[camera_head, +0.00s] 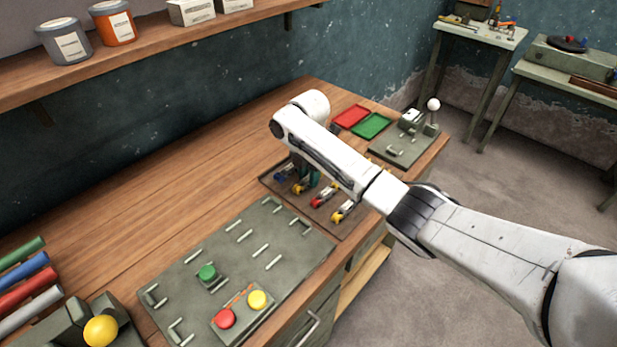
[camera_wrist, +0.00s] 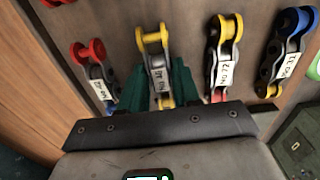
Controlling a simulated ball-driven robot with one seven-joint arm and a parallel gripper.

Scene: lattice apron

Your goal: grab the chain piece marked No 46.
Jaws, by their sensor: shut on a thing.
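Several chain pieces lie in a row on a brown tray (camera_head: 268,183), partly hidden by my arm. In the wrist view, a chain piece with yellow rollers (camera_wrist: 155,48) stands between the teal fingers of my gripper (camera_wrist: 160,92), which is shut on it. My gripper also shows in the head view (camera_head: 313,178), low over the tray. The held piece's white label is tilted and too small to read surely. To its left is a red-ended piece (camera_wrist: 90,55). To its right are a yellow-and-red piece (camera_wrist: 225,45) and a blue-and-yellow piece (camera_wrist: 291,45).
A grey slotted plate (camera_head: 225,255) with red, yellow and green knobs lies nearer. Red (camera_head: 351,117) and green (camera_head: 371,126) trays and a grey fixture (camera_head: 405,145) with a white-knobbed lever stand beyond my arm. The left bench top is largely clear.

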